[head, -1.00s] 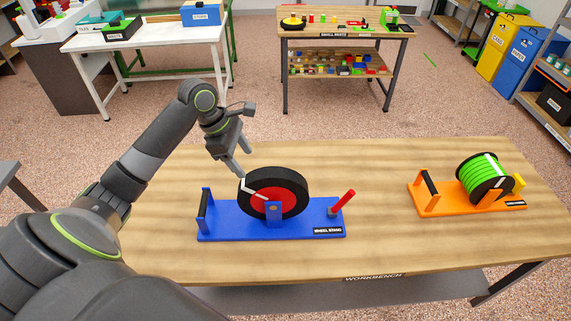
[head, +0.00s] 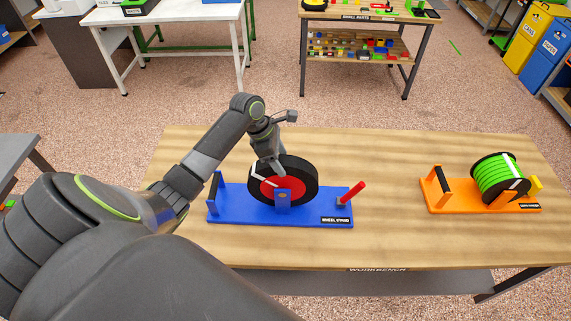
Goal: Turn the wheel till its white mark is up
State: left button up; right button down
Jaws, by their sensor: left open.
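The wheel (head: 309,184) has a black tyre and a red hub and stands upright on the blue wheel stand (head: 240,213) on the workbench. Its white mark (head: 260,181) shows on the left side of the face, pointing left and slightly up. My left gripper (head: 268,167) is open, its fingers pointing down at the wheel's upper-left rim. The fingers overlap the tyre in the picture; I cannot tell whether they touch it. The gripper hides part of the rim there. My right gripper is not in view.
An orange stand (head: 445,202) with a green reel (head: 497,177) is at the bench's right. The wood between the stands (head: 395,180) is clear.

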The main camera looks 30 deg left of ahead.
aim_at(283, 183)
pick_arm(q)
jog(key=x, duration=0.3)
jog(key=shift+d+f, duration=0.1)
jog(key=shift+f, duration=0.1)
jog(key=shift+w+f, duration=0.1)
jog(key=shift+f, duration=0.2)
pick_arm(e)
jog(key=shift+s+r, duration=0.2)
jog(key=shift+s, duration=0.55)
pick_arm(q)
jog(key=shift+c, duration=0.3)
grip_shut()
jog(key=shift+d, duration=0.1)
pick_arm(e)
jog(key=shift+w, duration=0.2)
pick_arm(q)
jog(key=shift+w, duration=0.1)
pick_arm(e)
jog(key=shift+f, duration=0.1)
